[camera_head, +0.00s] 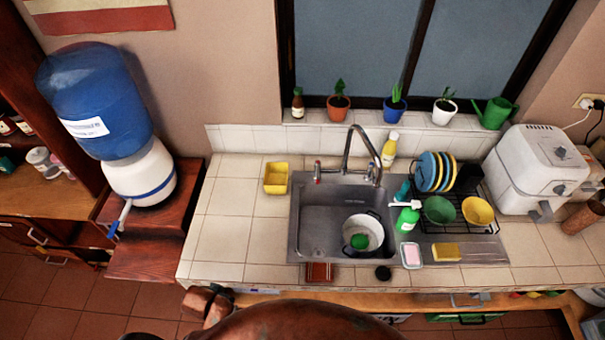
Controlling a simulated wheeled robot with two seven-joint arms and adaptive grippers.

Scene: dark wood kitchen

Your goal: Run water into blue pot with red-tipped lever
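A pot (376,234) with a pale inside and dark handles sits in the right part of the steel sink (318,228). Its outer colour is hard to make out. A green item (360,241) lies inside it. The curved metal faucet (349,142) rises at the back of the sink, its spout end behind the pot in the picture. A red-tipped lever (317,171) stands at the sink's back left, apart from the spout. No water stream is visible. Neither of my grippers can be made out; only parts of my body show at the bottom edge.
A yellow container (276,177) stands left of the sink. A green bottle (407,218), a pink-topped dish (411,255) and a yellow sponge (446,252) are to its right. A dish rack (466,226) holds plates and bowls. The tiled counter (219,233) at left is clear.

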